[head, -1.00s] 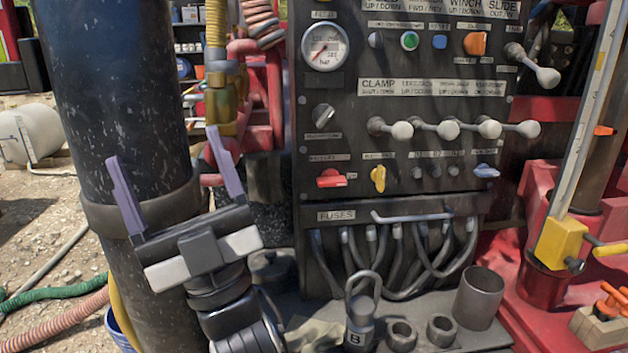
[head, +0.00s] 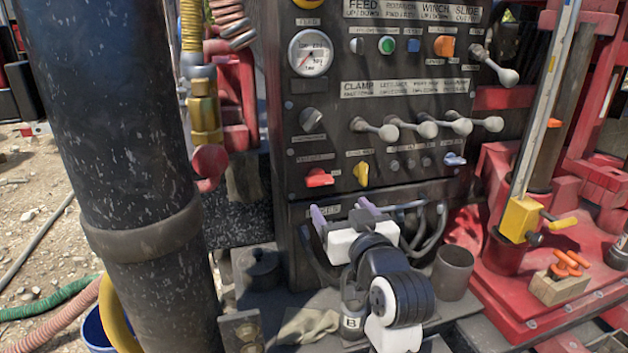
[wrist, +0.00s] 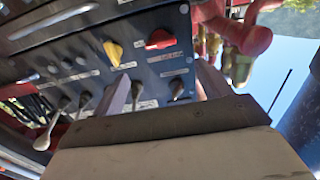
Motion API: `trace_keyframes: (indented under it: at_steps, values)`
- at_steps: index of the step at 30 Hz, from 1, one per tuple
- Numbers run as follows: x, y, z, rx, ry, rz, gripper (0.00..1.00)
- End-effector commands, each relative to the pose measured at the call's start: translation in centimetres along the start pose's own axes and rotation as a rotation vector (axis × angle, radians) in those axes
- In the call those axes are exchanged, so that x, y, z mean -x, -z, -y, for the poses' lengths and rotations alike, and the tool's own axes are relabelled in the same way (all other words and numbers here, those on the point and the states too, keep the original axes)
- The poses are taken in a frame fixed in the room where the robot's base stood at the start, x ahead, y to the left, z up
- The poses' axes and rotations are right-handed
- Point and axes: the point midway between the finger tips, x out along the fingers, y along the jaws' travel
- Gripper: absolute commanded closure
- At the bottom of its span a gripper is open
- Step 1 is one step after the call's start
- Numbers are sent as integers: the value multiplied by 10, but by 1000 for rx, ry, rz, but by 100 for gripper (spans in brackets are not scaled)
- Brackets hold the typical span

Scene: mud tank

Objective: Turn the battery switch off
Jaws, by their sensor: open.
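A red rotary knob (head: 319,178) sits at the lower left of the dark control panel (head: 290,150); its label is too blurred to read, so I cannot be sure that it is the battery switch. A yellow knob (head: 361,173) is to its right, and a dark knob (head: 311,120) is above it. My gripper (head: 344,210) is open and empty, in front of the panel's lower part, below the red and yellow knobs. The wrist view shows the red knob (wrist: 160,38), the yellow knob (wrist: 113,52) and the dark knob (wrist: 176,87) beyond my fingers. I see no contact.
A row of ball-ended levers (head: 427,129) sticks out above the knobs. A thick black column (head: 110,130) stands at the left. Red machinery (head: 500,240) is at the right.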

Motion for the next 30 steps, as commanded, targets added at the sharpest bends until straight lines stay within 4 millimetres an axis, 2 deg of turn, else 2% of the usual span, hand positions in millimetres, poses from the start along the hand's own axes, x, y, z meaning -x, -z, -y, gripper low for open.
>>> trace_keyframes:
  at_steps: [9, 15, 21, 30]
  values:
    - [-69, 4, 2, -1, 4, 1, 24]
    - [-101, 3, 2, 0, 2, -1, 24]
    - [-116, 2, 2, 0, 2, -1, 24]
    - [-117, 1, 2, 1, 2, -2, 25]
